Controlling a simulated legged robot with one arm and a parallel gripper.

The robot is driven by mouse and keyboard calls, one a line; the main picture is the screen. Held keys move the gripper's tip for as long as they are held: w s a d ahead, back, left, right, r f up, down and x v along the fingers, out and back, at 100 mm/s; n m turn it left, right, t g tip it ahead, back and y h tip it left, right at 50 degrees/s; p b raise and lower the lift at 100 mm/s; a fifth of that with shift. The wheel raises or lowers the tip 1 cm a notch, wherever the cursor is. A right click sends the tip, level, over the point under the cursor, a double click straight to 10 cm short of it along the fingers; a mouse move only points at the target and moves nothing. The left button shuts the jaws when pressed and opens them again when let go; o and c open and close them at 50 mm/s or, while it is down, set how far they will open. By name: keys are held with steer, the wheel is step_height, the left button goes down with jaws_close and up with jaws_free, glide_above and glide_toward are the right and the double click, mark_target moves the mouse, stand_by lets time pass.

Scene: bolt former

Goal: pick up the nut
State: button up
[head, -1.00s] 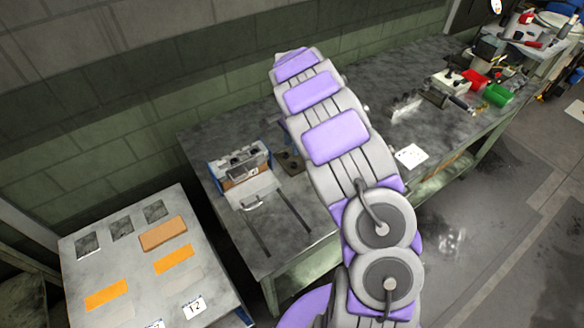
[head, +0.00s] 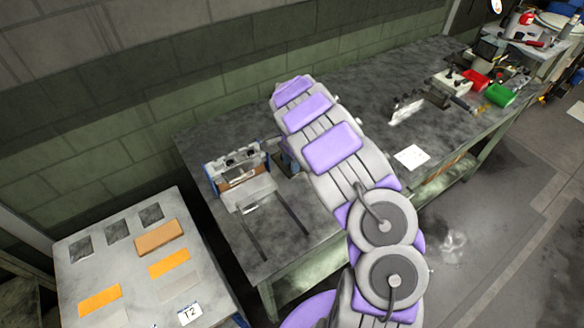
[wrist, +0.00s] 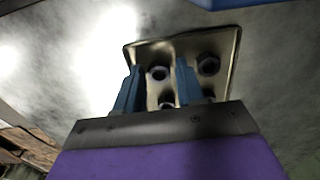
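Several dark hex nuts sit on a shallow metal tray (wrist: 229,45) in the wrist view. One nut (wrist: 158,73) lies between the blue fingers of my gripper (wrist: 159,67); a second nut (wrist: 208,66) is just right of the right finger. Other nuts closer to the gripper body are partly hidden by it. My gripper is open, its fingers reaching over the tray with a gap around the middle nut. I cannot tell whether the fingertips touch the tray. In the head view my arm hides most of the tray and the gripper.
The grey workbench (head: 225,125) carries a blue-edged fixture (head: 238,168) left of my arm. A lower table (head: 80,278) with orange pads stands front left.

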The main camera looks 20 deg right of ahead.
steer(key=shift+d, duration=0.1)
steer(key=shift+c, duration=1)
steer(key=shift+a, duration=0.25)
jaws_close()
steer(key=shift+d+r, duration=0.1)
steer(key=shift+r, duration=0.35)
steer(key=shift+s+r+p, duration=0.3)
steer(key=shift+r+p, duration=0.05)
steer(key=shift+r, duration=0.35)
steer(key=shift+s+r+p, duration=0.3)
steer(key=shift+r+p, duration=0.05)
steer(key=shift+r, duration=0.35)
steer(key=shift+s+d+r+p, duration=0.25)
steer(key=shift+s+p, duration=0.15)
steer(key=shift+s, duration=2.05)
steer(key=shift+s+d+r+p, duration=0.25)
steer(key=shift+s+p, duration=0.15)
steer(key=shift+s, duration=2.1)
steer(key=shift+s+d+r+p, duration=0.25)
steer(key=shift+s+p, duration=0.15)
steer(key=shift+s, duration=2.05)
steer(key=shift+w, duration=0.1)
